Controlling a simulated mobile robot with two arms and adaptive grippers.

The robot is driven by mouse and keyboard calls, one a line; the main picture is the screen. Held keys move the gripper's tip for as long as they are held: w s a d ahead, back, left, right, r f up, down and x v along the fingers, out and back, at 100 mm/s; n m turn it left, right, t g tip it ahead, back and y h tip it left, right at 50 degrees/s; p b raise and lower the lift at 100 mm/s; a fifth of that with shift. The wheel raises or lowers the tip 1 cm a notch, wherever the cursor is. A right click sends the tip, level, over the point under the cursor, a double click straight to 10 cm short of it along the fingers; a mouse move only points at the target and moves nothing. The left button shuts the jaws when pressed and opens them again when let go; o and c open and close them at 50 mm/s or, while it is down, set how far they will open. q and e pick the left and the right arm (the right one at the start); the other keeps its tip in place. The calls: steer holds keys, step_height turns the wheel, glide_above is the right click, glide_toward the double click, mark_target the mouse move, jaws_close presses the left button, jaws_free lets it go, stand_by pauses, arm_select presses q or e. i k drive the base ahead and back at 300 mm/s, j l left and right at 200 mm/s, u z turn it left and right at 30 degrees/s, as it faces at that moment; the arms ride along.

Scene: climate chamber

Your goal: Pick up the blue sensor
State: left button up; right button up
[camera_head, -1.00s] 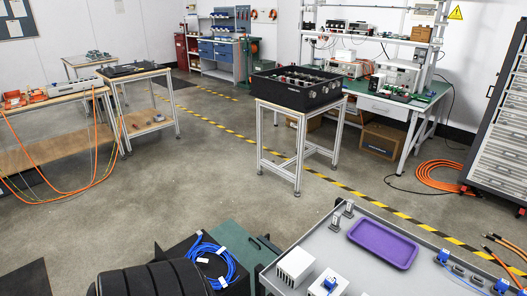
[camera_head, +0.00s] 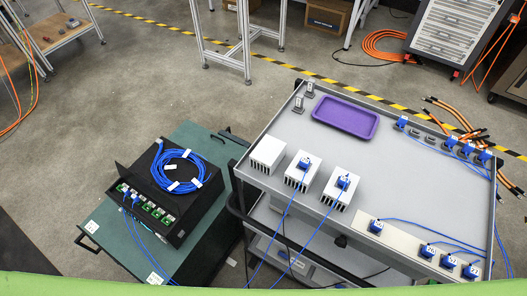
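Several small blue sensors with white labels sit on the grey cart top (camera_head: 243,190) in the head view. One blue sensor (camera_head: 305,163) is on a white finned block, and another blue sensor (camera_head: 344,182) is on the finned block to its right. A row of blue sensors (camera_head: 427,251) lies along a pale strip at the front right. More blue sensors (camera_head: 402,122) stand near the back right edge. Blue cables run from several of them. I cannot tell which one the task means. Neither gripper is in view.
A purple tray (camera_head: 345,117) lies empty at the back of the cart. A third finned block (camera_head: 267,154) has no sensor on it. Left of the cart, a green-topped cart (camera_head: 110,215) holds a black box with a coiled blue cable (camera_head: 178,170). Open floor lies behind.

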mark_target(469, 273)
steer(key=k+z, duration=0.1)
steer(key=z, duration=1.9)
steer(key=i+l+u, duration=0.1)
steer(key=l+u, duration=0.15)
steer(key=u, duration=0.2)
steer(key=i+l+u, duration=0.1)
steer(key=l+u, duration=0.15)
steer(key=u, duration=0.25)
